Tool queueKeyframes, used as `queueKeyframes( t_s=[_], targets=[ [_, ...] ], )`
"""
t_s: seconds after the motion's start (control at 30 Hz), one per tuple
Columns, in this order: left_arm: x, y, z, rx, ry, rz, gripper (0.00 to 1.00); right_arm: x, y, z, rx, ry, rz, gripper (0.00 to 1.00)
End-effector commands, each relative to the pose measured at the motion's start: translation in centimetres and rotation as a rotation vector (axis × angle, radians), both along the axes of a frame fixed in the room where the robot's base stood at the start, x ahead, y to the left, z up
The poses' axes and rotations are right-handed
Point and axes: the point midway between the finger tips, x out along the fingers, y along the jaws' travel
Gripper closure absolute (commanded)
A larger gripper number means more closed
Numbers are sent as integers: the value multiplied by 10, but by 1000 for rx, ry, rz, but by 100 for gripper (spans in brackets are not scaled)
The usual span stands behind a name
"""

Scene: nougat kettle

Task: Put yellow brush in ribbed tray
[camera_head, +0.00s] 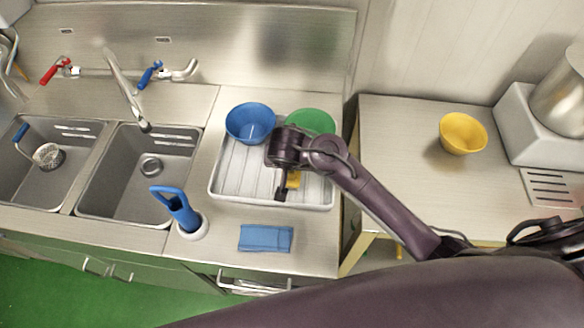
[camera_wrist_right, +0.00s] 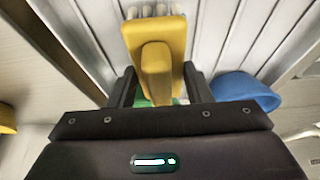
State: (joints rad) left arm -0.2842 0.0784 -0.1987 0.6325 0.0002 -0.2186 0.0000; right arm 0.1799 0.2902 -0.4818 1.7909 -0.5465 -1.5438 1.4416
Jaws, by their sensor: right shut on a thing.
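The yellow brush (camera_wrist_right: 155,65) is between the two fingers of my right gripper (camera_wrist_right: 158,88) in the right wrist view, with its pale bristles at the top edge. In the head view the right gripper (camera_head: 284,188) is over the white ribbed tray (camera_head: 231,170), shut on the brush, of which a small yellow part (camera_head: 293,179) shows. The gripper and arm hide much of the brush and the tray's right part. I cannot tell whether the brush touches the tray floor. My left gripper is not in view.
A blue bowl (camera_head: 250,122) and a green bowl (camera_head: 311,121) sit at the tray's back. A blue cloth (camera_head: 265,238) and a blue-handled brush in a white holder (camera_head: 193,229) are in front. A yellow bowl (camera_head: 463,133) stands on the right table. Two sinks are left.

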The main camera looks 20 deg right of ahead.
Motion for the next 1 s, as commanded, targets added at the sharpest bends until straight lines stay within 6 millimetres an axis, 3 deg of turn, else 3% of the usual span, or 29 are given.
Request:
queueKeyframes(
  t_s=[0.2,0.33,0.6,0.63,0.77,1.0],
  targets=[
    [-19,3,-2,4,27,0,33,0,-1,-29,-4,-1,0,80],
    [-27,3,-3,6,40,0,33,0,0,-31,-1,-1,0,80],
    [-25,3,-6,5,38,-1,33,0,0,-36,-1,-1,0,80],
    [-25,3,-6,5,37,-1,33,0,0,-36,0,0,-1,54],
    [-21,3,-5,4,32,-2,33,0,0,-35,-1,0,0,37],
    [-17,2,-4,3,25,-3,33,0,0,-35,-1,0,0,33]
  ],
)
